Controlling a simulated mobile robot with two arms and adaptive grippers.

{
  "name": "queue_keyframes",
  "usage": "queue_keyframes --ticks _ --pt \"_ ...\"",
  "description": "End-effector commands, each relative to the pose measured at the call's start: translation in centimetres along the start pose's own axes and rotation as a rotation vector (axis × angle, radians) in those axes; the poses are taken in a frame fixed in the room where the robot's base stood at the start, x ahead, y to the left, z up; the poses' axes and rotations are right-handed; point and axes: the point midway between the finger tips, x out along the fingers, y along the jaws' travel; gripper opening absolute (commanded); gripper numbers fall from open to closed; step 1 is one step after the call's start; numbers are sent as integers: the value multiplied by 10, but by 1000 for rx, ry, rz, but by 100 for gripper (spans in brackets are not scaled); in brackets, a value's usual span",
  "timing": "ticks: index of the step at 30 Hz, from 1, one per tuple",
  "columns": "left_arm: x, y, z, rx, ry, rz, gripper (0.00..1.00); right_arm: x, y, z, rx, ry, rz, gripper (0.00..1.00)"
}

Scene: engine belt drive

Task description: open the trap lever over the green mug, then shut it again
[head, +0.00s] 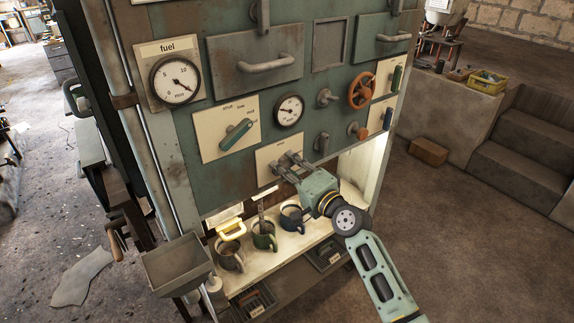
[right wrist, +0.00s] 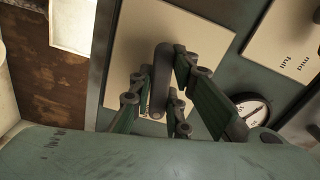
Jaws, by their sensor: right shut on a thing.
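The green mug (head: 264,237) stands on the shelf below the green panel, between two other mugs. Above it, a small cream plate (head: 265,164) on the panel carries the trap lever, which my gripper mostly hides in the head view. In the right wrist view the trap lever (right wrist: 161,70) is a dark, rounded bar standing out from the cream plate (right wrist: 125,48). My right gripper (head: 283,165) is at this plate, and its fingers (right wrist: 160,80) are shut on the lever from both sides. The plate's lettering is too small to read. My left gripper is not in view.
A grey mug (head: 231,257) and a blue mug (head: 291,219) flank the green mug. Above my right gripper are a green-handled switch (head: 236,134), a gauge (head: 289,110) and an orange valve wheel (head: 362,88). A grey tray (head: 177,264) juts out at lower left. The floor at right is open.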

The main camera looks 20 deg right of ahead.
Motion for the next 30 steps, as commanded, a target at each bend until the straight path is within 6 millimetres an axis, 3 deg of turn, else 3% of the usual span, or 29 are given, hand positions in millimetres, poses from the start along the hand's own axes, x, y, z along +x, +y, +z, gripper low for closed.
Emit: queue_keyframes --ticks 20,21,27,30 --pt "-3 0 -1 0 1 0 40 0 0 0 69 1 -1 0" --pt "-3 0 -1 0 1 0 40 0 0 0 68 1 -1 17" --pt "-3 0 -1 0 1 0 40 0 0 0 68 1 -1 34" --pt "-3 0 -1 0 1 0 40 0 0 0 68 1 -1 34"
